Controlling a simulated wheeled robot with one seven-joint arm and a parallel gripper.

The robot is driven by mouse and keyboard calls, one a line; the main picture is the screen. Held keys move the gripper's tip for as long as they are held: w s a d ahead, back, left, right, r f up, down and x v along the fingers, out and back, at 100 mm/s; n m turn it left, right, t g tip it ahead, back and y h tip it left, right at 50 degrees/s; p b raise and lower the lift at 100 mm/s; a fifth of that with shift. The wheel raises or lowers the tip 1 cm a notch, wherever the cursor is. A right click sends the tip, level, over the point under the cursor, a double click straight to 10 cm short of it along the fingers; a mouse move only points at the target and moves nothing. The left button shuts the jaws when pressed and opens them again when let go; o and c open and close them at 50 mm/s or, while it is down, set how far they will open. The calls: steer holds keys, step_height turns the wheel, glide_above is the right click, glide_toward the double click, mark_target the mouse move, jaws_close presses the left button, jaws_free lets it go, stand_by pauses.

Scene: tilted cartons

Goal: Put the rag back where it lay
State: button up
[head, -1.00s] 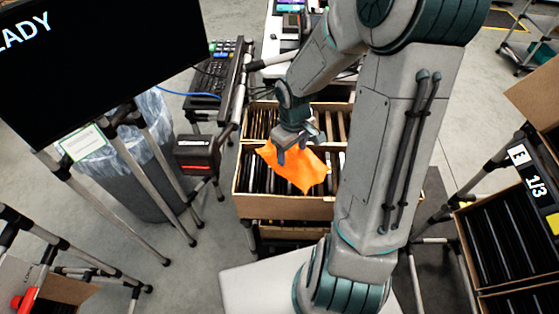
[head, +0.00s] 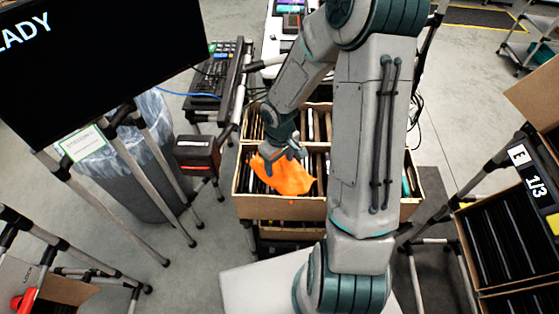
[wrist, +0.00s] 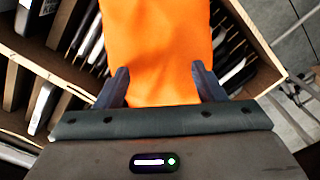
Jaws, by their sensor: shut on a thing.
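The orange rag (head: 285,177) hangs from my gripper (head: 284,150) above the front carton (head: 268,208), which holds several dark upright items. In the wrist view the rag (wrist: 160,45) stretches away from between the two fingers of my gripper (wrist: 160,85). My gripper is shut on the rag, though the pinched part itself is hard to make out. The rag covers part of the carton's contents. I cannot tell whether its lower edge touches them.
A second carton with upright items stands behind (head: 318,117). A black screen (head: 100,60) and a red-black device (head: 197,153) on a pole stand to the left. Another carton (head: 510,240) labelled "E 1/3" is at the right. A keyboard (head: 212,80) lies at the back.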

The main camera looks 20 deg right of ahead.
mark_target(279, 166)
steer(key=o, duration=0.9)
step_height(279, 166, up, 12)
steer(key=shift+s+d+r+m+t, duration=0.1)
steer(key=shift+s+r+m+t, duration=0.7)
steer(key=shift+s+r, duration=1.6)
steer(key=shift+s+r+m+t, duration=0.45)
steer(key=shift+s+r+m, duration=0.55)
steer(key=shift+s+r, duration=1.45)
steer(key=shift+s+d+r+m+t, duration=0.1)
steer(key=shift+s+r+m+t, duration=0.7)
steer(key=shift+s+r, duration=1.6)
steer(key=shift+s+f, duration=0.15)
steer(key=shift+f, duration=0.05)
